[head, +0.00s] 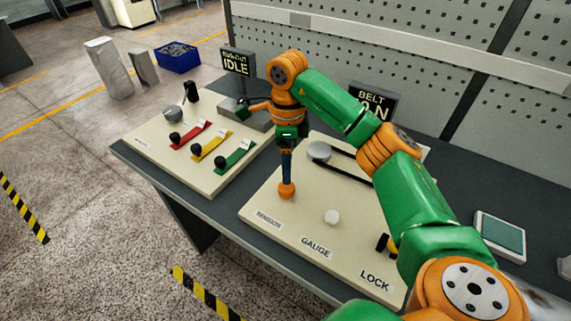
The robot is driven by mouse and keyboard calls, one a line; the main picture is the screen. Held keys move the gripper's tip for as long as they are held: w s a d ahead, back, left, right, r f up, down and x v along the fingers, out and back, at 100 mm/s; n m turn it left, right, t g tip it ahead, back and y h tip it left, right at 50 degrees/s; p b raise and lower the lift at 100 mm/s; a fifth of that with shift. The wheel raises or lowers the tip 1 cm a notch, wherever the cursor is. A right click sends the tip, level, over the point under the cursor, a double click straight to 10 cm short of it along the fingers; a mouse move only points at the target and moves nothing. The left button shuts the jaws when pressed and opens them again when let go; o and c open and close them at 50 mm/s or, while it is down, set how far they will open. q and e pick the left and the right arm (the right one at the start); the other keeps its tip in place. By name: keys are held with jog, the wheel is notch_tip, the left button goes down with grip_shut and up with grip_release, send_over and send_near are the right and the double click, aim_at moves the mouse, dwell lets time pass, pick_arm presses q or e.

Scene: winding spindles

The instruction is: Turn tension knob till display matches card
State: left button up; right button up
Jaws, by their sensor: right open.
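The orange tension knob (287,191) stands on the cream right-hand panel (285,222), just behind the TENSION label (268,218). My right gripper (287,178) points straight down over the knob. Its dark blue fingers are seen edge-on, so the gap between them does not show; it is open. I cannot tell whether the fingers touch the knob. The BELT display (373,98) stands behind the panel, and my right arm hides part of its reading. No card with a readable value shows. My left gripper is not in view.
The left panel (150,140) carries red, yellow and green sliders with black knobs. A display (237,62) behind it reads RUN-OUT IDLE. A teal-faced tablet (500,235) lies at right.

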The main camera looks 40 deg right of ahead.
aim_at(287, 187)
jog(key=s+a+f, duration=0.1)
jog(key=s+a+f+p, duration=0.1)
jog(key=f, duration=0.1)
jog(key=shift+s+a+f, duration=0.1)
jog(key=shift+s+f, duration=0.05)
jog(key=shift+s, duration=0.2)
jog(key=shift+w+d+f, duration=0.15)
jog(key=shift+w+f, duration=0.05)
jog(key=shift+f, duration=0.2)
jog(key=shift+w+d+f, duration=0.15)
jog(key=shift+f, duration=0.25)
jog(key=shift+w+d+f, duration=0.15)
jog(key=shift+w, duration=0.05)
jog(key=shift+c, duration=0.2)
jog(key=shift+s+a+r, duration=0.15)
jog(key=shift+a+r, duration=0.05)
jog(key=c, duration=0.7)
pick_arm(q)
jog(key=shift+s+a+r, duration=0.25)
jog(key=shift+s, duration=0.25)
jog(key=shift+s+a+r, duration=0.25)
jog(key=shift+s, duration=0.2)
pick_arm(e)
grip_shut()
